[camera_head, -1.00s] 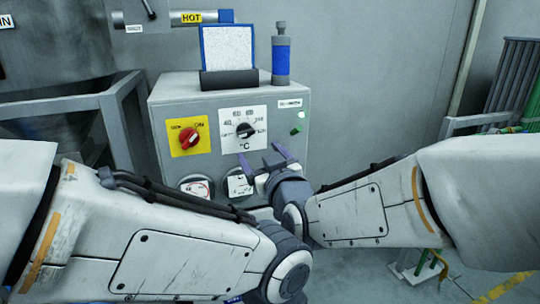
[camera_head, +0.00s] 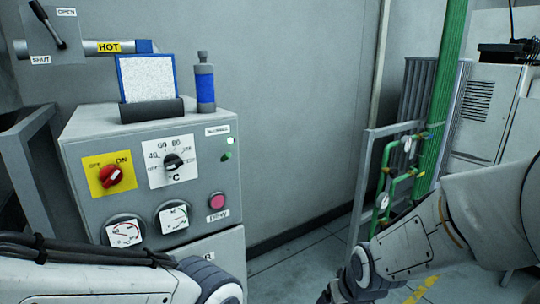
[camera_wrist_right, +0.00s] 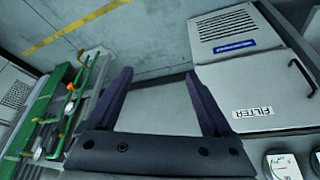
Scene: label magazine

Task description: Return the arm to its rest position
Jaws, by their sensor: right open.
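My right arm comes in from the right in the head view, its wrist (camera_head: 352,283) low at the bottom edge, to the right of the grey control box (camera_head: 205,260). The fingers of my right gripper (camera_wrist_right: 158,95) show in the right wrist view, spread apart with nothing between them.
The box carries a red knob (camera_head: 111,176), a °C dial (camera_head: 172,161), two gauges and a pink button (camera_head: 217,201). A blue bottle (camera_head: 205,85) and a blue-framed panel (camera_head: 146,80) stand on top. Green pipes (camera_head: 403,170) and a grey frame stand at right.

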